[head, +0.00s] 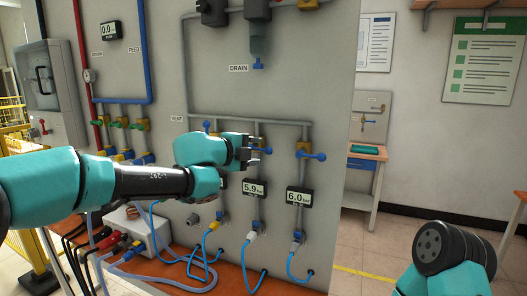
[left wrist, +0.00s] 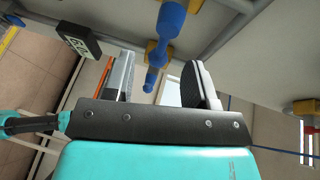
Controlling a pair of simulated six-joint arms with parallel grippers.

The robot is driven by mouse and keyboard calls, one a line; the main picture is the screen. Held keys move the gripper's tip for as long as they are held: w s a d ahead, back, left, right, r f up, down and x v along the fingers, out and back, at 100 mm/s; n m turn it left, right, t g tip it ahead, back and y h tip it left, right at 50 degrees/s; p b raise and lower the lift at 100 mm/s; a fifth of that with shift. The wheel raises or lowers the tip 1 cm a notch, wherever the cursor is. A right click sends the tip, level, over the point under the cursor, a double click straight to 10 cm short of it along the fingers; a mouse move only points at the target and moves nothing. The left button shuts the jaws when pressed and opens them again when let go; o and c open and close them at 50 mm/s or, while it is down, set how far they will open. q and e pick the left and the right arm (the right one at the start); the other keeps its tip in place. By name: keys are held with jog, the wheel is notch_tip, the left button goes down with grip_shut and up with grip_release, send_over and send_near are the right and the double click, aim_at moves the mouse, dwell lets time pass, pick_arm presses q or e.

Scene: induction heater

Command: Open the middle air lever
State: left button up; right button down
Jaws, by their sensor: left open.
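The middle air lever (head: 265,150) is a blue handle on a yellow valve, largely hidden behind my left gripper in the head view. My left gripper (head: 255,150) is open at this lever, its fingers pointing right. In the left wrist view, a near blue handle (left wrist: 170,20), apparently the middle lever, sits above the gap between the open fingers (left wrist: 162,85). I cannot tell whether they touch. A farther blue lever (left wrist: 152,75) shows beyond, between the fingertips in the picture. My right gripper is out of view.
The right air lever (head: 312,155) points sideways on its yellow valve. The left lever (head: 207,126) is partly behind my arm. Displays read 5.9 (head: 253,188) and 6.0 (head: 298,197). A grey pipe (head: 250,121) runs above. Blue hoses (head: 255,280) hang below.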

aim_at(262, 150)
pick_arm(q)
jog(key=shift+x, duration=2.1)
grip_shut()
